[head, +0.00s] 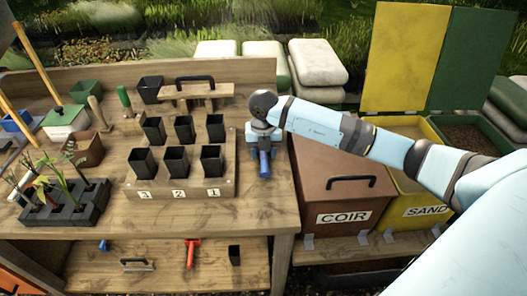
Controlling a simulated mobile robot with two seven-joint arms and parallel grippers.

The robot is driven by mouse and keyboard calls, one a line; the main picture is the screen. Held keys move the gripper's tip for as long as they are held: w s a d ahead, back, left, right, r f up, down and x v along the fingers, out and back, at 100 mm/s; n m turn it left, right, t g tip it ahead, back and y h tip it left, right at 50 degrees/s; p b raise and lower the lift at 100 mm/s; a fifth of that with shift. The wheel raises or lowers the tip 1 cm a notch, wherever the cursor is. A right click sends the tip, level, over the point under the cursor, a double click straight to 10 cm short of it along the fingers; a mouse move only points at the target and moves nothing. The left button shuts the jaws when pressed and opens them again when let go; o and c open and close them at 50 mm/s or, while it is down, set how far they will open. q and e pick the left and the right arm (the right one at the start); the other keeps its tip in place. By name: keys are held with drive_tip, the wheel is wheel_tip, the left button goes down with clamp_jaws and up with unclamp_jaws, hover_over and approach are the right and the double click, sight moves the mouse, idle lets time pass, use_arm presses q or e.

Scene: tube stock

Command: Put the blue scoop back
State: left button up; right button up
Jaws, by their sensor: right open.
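The blue scoop (265,167) is on the bench top near its right edge, to the right of the block of black pots. Its blue handle points toward the front; the rest is hidden under my right gripper. My right gripper (264,147) is over the back part of the scoop, pointing down, and is open. I cannot tell whether its fingers are around the scoop or just above it. My left gripper is not in view.
A pot block (180,192) numbered 3, 2, 1 stands to the left. A lower shelf (215,275) holds a red tool (191,251) and a small blue item (103,245). To the right are a closed COIR bin (315,190) and a SAND bin (405,208) with its yellow lid raised.

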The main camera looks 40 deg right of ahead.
wheel_tip(320, 180, up, 12)
idle(0.4)
idle(0.5)
